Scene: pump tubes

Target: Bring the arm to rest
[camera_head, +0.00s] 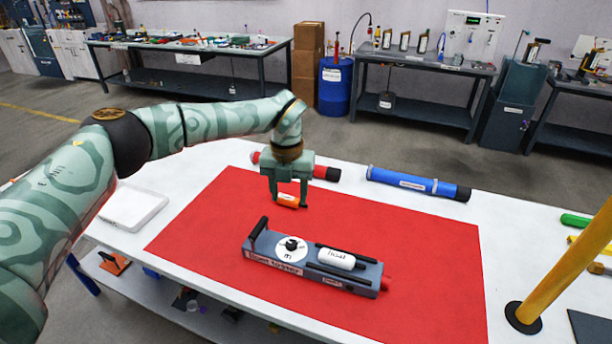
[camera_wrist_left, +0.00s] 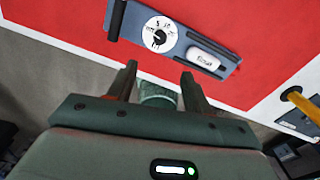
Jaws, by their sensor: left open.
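My left arm (camera_head: 205,122) reaches in from the left, and its gripper (camera_head: 289,204) points down over the back part of the red mat (camera_head: 190,225). The fingers are apart in the left wrist view (camera_wrist_left: 159,70), with no pump part held between the tips. A small orange item (camera_head: 288,200) shows by the fingers in the head view; whether it touches them I cannot tell. The grey pump unit (camera_head: 262,243), with a round white dial and a white labelled capsule (camera_head: 335,258), lies on the mat in front of the gripper. It also shows in the left wrist view (camera_wrist_left: 135,30).
A white tray (camera_head: 133,207) is at the left. A yellow post (camera_head: 570,265) stands at the right. The mat's front left is clear.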

